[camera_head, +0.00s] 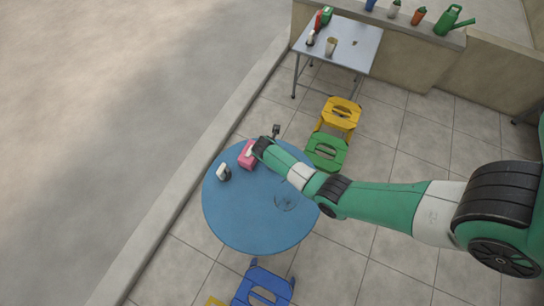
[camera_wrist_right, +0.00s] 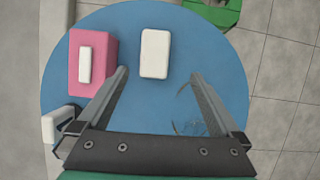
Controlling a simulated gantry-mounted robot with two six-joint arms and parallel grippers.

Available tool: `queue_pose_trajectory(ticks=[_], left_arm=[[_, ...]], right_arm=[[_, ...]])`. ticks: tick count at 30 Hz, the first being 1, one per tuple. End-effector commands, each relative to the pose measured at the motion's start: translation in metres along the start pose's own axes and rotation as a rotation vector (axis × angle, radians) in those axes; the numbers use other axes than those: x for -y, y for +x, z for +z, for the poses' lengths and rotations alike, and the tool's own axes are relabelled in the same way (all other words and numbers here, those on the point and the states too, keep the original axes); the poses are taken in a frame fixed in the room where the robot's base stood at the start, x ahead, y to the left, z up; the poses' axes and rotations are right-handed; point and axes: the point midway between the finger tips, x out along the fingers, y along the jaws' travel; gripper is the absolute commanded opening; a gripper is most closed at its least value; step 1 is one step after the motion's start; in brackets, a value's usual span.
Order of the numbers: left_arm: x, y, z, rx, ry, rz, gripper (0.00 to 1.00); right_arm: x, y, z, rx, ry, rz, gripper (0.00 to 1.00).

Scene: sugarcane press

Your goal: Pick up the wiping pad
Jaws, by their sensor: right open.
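The wiping pad, seemingly the white rounded block (camera_wrist_right: 155,54), lies on the round blue table (camera_head: 235,215) in the right wrist view. My right gripper (camera_wrist_right: 158,75) is open and empty, with its fingers spread on either side of the pad's near end in the picture. I cannot tell its height above the table. In the head view my right gripper (camera_head: 262,147) is over the table's far edge, beside the pink box (camera_head: 246,160), and the pad appears hidden there. My left gripper is not in view.
The pink box (camera_wrist_right: 105,75) with a white top piece is left of the pad. A white-and-black item (camera_head: 223,172) stands near the table's left edge. A clear, round glass-like item (camera_head: 286,200) is on the table. Green (camera_head: 326,152) and yellow stools stand behind.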

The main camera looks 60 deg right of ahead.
Motion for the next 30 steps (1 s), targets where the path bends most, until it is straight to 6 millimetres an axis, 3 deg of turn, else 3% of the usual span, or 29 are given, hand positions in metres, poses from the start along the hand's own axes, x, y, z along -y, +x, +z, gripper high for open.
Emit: queue_pose_trajectory(ticks=[6,15,23,30], left_arm=[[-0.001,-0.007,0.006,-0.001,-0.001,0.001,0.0],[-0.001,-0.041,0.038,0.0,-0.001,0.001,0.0],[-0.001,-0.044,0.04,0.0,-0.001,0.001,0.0],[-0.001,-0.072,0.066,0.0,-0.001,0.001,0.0]], right_arm=[[-0.001,0.009,0.001,0.003,0.007,0.002,1.0],[-0.001,0.065,-0.001,0.003,0.007,0.002,1.0],[-0.002,0.071,0.002,0.004,0.006,0.004,1.0],[-0.005,0.107,0.002,0.004,0.007,0.003,1.0]])
